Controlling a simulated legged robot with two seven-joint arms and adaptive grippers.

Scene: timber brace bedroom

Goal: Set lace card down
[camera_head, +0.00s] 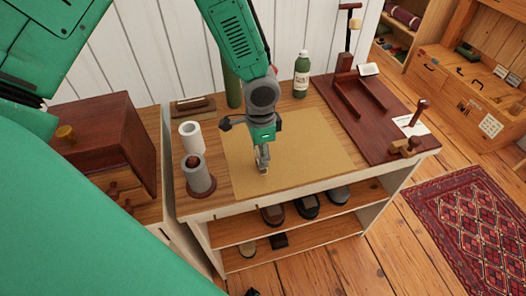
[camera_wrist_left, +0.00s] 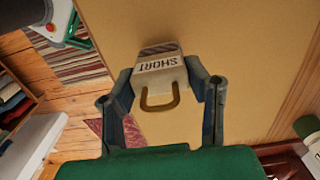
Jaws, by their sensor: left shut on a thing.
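My left gripper (camera_head: 262,158) points down over the tan mat (camera_head: 310,150) on the bench top. In the left wrist view its two fingers (camera_wrist_left: 168,84) are closed on the sides of a small pale card (camera_wrist_left: 158,66), which I take as the lace card. The card reads SHORT upside down and has a brass-coloured loop (camera_wrist_left: 160,103) at its near end and a brownish striped far end. The fingers hide its side edges. In the head view the card is mostly hidden and tiny. I cannot tell whether it touches the mat. My right gripper is not in view.
White and grey cylinders (camera_head: 197,176) stand left of the mat, with a dark red wooden box (camera_head: 107,140) beyond. A green bottle (camera_head: 302,75) stands behind. A dark red board (camera_head: 375,125) with wooden parts lies right. Shoes (camera_head: 307,206) sit on the shelf below. Much of the mat is bare.

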